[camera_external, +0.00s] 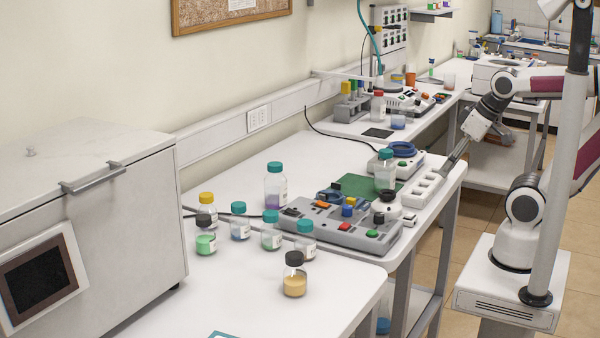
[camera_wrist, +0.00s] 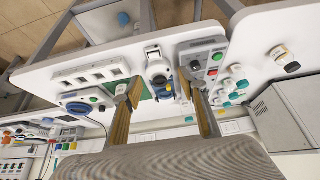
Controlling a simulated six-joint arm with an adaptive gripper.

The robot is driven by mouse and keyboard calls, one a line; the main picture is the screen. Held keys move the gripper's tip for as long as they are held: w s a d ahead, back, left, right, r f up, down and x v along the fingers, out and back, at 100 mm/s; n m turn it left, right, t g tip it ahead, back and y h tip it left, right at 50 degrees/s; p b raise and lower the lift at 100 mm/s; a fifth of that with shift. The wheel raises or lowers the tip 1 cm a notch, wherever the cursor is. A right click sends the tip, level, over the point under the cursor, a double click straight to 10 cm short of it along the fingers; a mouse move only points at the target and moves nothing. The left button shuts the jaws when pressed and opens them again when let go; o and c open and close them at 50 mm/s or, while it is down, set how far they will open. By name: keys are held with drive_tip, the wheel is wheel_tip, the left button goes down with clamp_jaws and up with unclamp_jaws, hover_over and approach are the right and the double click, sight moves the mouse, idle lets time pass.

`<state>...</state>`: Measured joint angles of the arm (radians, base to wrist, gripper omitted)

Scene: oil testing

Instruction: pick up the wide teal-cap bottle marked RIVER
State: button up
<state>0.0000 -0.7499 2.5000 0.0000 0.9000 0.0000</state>
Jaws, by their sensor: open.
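Several teal-capped bottles stand on the white bench in the external view. A tall one with purple liquid (camera_external: 275,190) is at the back. Shorter ones stand in front: one with blue liquid (camera_external: 240,228), one with green liquid (camera_external: 271,238) and one at the right (camera_external: 306,243). Another teal-capped bottle (camera_external: 385,178) stands farther right, by the white device. No label is readable, so I cannot tell which is RIVER. My gripper (camera_external: 446,170) is open and empty above the bench's right end, away from the front bottles. In the wrist view its fingers (camera_wrist: 166,92) are spread apart.
A grey console (camera_external: 340,232) with buttons sits right of the front bottles. A large white box (camera_external: 90,220) is at left. The front of the bench is mostly clear.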

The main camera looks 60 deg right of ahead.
drive_tip(key=o, duration=0.7)
drive_tip(key=shift+w, duration=0.1)
drive_tip(key=w+d+n+t, duration=0.1)
drive_tip(key=w+t, duration=0.1)
drive_tip(key=w, duration=1.1)
drive_tip(key=w+d+t, duration=0.2)
drive_tip(key=w, duration=1)
drive_tip(key=n+t+y, duration=0.3)
drive_tip(key=y, duration=0.1)
approach(275, 185)
drive_tip(key=w+d+f, duration=0.2)
drive_tip(key=w+d, duration=0.1)
drive_tip(key=d, duration=0.1)
drive_tip(key=shift+w+a+f+y, duration=0.3)
drive_tip(key=shift+w+a+f, duration=0.05)
drive_tip(key=shift+a, duration=0.3)
